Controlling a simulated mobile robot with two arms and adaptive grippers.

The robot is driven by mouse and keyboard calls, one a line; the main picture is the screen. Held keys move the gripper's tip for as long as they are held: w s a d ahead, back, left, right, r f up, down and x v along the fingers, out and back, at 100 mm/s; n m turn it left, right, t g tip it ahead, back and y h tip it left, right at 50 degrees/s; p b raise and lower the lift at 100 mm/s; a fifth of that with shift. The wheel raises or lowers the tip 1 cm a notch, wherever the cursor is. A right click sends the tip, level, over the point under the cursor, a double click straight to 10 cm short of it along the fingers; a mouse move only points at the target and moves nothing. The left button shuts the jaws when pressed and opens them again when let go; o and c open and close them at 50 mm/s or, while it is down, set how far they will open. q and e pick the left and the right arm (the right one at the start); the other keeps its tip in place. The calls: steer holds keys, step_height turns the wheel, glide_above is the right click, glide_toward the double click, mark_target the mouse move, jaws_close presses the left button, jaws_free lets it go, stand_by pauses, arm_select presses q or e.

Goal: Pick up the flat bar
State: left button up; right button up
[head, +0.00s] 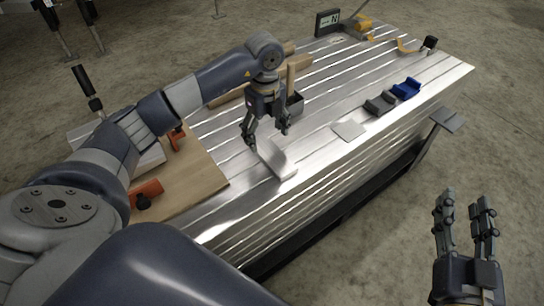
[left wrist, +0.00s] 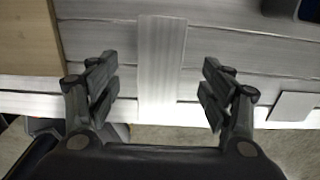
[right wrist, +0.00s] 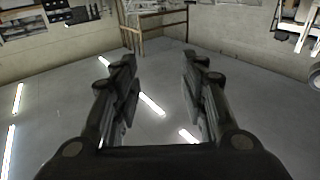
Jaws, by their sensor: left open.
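The flat bar (head: 277,161) is a pale metal strip lying on the ribbed aluminium trailer bed (head: 330,107), near its front edge. In the left wrist view the flat bar (left wrist: 161,65) runs lengthwise between the fingers, with a gap on each side. My left gripper (head: 265,138) is open above the bar, its fingers straddling it without visible contact. Its fingers also show in the left wrist view (left wrist: 160,90). My right gripper (head: 465,212) is open and empty beyond the trailer's right side, over the floor. The right wrist view (right wrist: 158,90) shows only floor between its fingers.
A wooden board (head: 196,188) with orange clamps (head: 147,190) lies left of the bar. A dark bin (head: 294,104) stands just behind my left gripper. A square plate (head: 349,130), a grey block (head: 380,103) and a blue block (head: 407,88) lie to the right along the edge.

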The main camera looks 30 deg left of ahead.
mark_target(267, 149)
arm_select(q)
step_height(267, 149, down, 4)
steer(key=shift+d+f+b, duration=0.15)
steer(key=shift+f+b, duration=0.1)
steer(key=shift+b, duration=0.6)
steer(key=shift+f, duration=0.15)
arm_select(e)
step_height(267, 149, up, 8)
steer(key=s+t+y, duration=0.1)
steer(key=s+t, duration=0.1)
steer(key=t, duration=0.3)
steer(key=shift+s+a+r+y, duration=0.2)
steer(key=shift+a+r+y, duration=0.05)
steer(key=shift+a+y, duration=0.05)
arm_select(q)
steer(key=c, duration=1.6)
